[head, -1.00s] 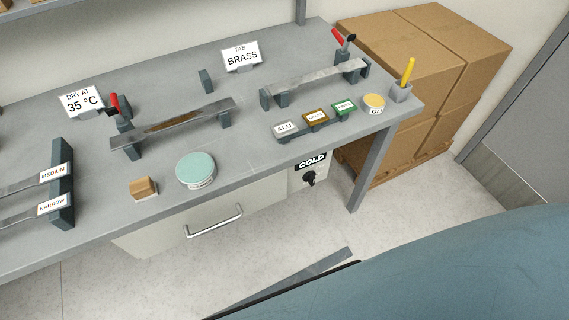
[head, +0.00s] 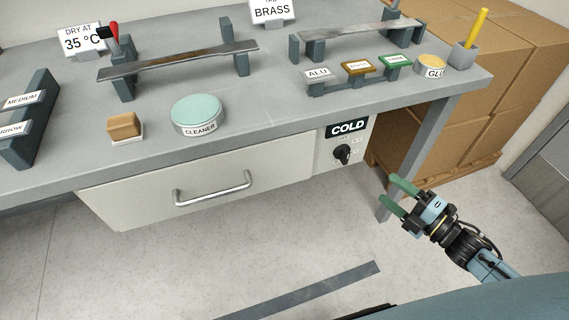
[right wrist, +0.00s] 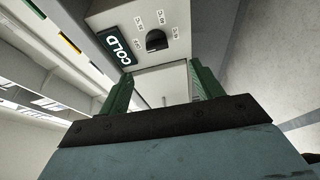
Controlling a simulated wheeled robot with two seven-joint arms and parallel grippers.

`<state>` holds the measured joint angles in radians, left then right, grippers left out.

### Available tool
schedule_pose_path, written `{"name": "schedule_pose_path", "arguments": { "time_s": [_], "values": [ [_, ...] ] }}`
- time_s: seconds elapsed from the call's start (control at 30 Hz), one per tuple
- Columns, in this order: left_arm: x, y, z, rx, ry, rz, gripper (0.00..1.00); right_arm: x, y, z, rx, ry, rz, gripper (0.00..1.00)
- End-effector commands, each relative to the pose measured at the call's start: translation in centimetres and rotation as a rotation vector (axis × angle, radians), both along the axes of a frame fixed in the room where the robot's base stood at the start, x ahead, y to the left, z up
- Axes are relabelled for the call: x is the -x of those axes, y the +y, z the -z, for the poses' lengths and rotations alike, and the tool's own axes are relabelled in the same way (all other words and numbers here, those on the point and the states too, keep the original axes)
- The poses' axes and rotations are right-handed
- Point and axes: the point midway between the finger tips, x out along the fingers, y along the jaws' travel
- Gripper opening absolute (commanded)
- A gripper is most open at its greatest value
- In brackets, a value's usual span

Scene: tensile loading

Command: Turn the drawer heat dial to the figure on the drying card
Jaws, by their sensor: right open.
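The drying card (head: 84,40) stands at the back left of the bench and reads "DRY AT 35 °C". The black heat dial (head: 342,153) sits on the panel at the right of the drawer (head: 215,180), below a sign (head: 347,128) reading "COLD". In the right wrist view the dial (right wrist: 156,40) has small printed temperature marks around it, too small to read surely. My right gripper (head: 392,191) is open and empty, to the right of and lower than the dial, apart from it. Its green fingers (right wrist: 162,88) frame the drawer front below the dial. My left gripper is not in view.
A bench leg (head: 415,150) stands between the panel and the cardboard boxes (head: 500,90). The drawer handle (head: 213,190) juts out left of the dial. A cleaner tin (head: 197,112) and a brown block (head: 124,126) rest near the bench edge. A dark strip (head: 310,290) lies on the floor.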

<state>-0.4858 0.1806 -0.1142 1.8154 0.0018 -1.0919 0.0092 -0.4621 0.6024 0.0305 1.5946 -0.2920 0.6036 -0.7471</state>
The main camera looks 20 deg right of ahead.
Motion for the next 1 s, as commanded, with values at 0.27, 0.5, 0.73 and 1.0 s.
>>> {"name": "schedule_pose_path", "arguments": {
  "time_s": [0.27,0.5,0.73,1.0],
  "values": [
    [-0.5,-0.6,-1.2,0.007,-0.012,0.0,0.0,-2.1,1.4,-0.6,0.019,-0.037,-0.028,0.65],
    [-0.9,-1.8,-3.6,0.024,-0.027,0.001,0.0,-6.6,3.7,-0.6,0.02,-0.037,-0.026,0.65],
    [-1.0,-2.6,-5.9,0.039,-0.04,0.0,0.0,-10.2,5.4,-0.5,0.019,-0.032,-0.024,0.65],
    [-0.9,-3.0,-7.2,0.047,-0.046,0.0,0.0,-11.9,6.4,-0.5,0.018,-0.029,-0.023,0.65]
  ]
}}
